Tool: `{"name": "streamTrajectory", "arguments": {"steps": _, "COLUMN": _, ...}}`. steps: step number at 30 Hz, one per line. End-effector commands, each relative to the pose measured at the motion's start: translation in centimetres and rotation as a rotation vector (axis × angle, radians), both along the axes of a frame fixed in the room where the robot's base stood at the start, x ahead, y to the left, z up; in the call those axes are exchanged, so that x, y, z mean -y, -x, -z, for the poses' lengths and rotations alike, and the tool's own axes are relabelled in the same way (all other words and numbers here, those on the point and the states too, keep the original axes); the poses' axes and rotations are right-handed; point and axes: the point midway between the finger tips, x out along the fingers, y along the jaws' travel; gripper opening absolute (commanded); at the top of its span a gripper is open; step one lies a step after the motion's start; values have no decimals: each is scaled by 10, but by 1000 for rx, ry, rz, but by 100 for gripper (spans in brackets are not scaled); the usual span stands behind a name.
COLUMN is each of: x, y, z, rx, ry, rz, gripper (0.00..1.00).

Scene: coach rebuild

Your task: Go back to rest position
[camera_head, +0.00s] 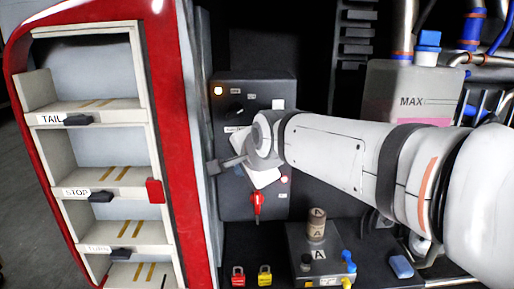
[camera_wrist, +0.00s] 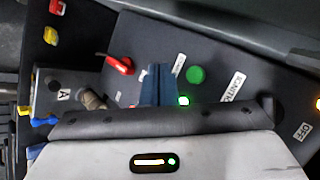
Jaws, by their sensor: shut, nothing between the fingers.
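My gripper (camera_head: 216,166) is at the end of my white arm, which reaches in from the right in the head view. It is in front of the dark control panel (camera_head: 235,205) and hides part of it. In the wrist view my gripper (camera_wrist: 158,70) shows as a blue-grey narrow shape with its fingers together and nothing between them. A red lever (camera_wrist: 120,65) and a green button (camera_wrist: 195,75) are on the panel on either side of it. I cannot tell whether the fingers touch the panel.
A red-framed shelf unit (camera_head: 185,150) with labelled bays stands left. Red (camera_head: 238,277) and yellow (camera_head: 265,276) padlocks lie below the panel. A grey box marked A (camera_head: 300,262) carries a tan cylinder (camera_head: 317,225). A tank marked MAX (camera_head: 400,85) and pipes are at right.

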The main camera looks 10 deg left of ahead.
Motion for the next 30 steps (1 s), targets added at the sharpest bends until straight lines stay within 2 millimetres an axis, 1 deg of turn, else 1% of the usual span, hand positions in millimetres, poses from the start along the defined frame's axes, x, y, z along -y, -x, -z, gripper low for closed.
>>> {"name": "streamTrajectory", "arguments": {"steps": 2, "x": 24, "y": 2, "z": 7, "rx": 2, "ry": 61, "rz": -9, "gripper": 0}}
{"name": "streamTrajectory", "arguments": {"steps": 4, "x": 58, "y": 8, "z": 19, "rx": -2, "ry": 158, "rz": -35, "gripper": 0}}
{"name": "streamTrajectory", "arguments": {"steps": 5, "x": 76, "y": 12, "z": 27, "rx": -8, "ry": 209, "rz": -51, "gripper": 0}}
{"name": "streamTrajectory", "arguments": {"steps": 6, "x": 101, "y": 20, "z": 37, "rx": -18, "ry": 281, "rz": -79, "gripper": 0}}
{"name": "streamTrajectory", "arguments": {"steps": 7, "x": 121, "y": 28, "z": 46, "rx": -29, "ry": 336, "rz": -104, "gripper": 0}}
{"name": "streamTrajectory", "arguments": {"steps": 8, "x": 140, "y": 36, "z": 55, "rx": -45, "ry": 392, "rz": -131, "gripper": 0}}
{"name": "streamTrajectory", "arguments": {"steps": 9, "x": 165, "y": 50, "z": 67, "rx": -68, "ry": 463, "rz": -172, "gripper": 0}}
{"name": "streamTrajectory", "arguments": {"steps": 11, "x": 199, "y": 73, "z": 84, "rx": -106, "ry": 556, "rz": -242, "gripper": 0}}
{"name": "streamTrajectory", "arguments": {"steps": 12, "x": 218, "y": 88, "z": 95, "rx": -133, "ry": 608, "rz": -289, "gripper": 0}}
{"name": "streamTrajectory", "arguments": {"steps": 15, "x": 253, "y": 126, "z": 118, "rx": -198, "ry": 701, "rz": -404, "gripper": 0}}
{"name": "streamTrajectory", "arguments": {"steps": 18, "x": 274, "y": 156, "z": 134, "rx": -246, "ry": 753, "rz": -497, "gripper": 0}}
{"name": "streamTrajectory", "arguments": {"steps": 21, "x": 284, "y": 173, "z": 143, "rx": -271, "ry": 775, "rz": -555, "gripper": 0}}
{"name": "streamTrajectory", "arguments": {"steps": 24, "x": 287, "y": 179, "z": 147, "rx": -278, "ry": 784, "rz": -580, "gripper": 0}}
{"name": "streamTrajectory", "arguments": {"steps": 30, "x": 287, "y": 179, "z": 147, "rx": -278, "ry": 785, "rz": -583, "gripper": 0}}
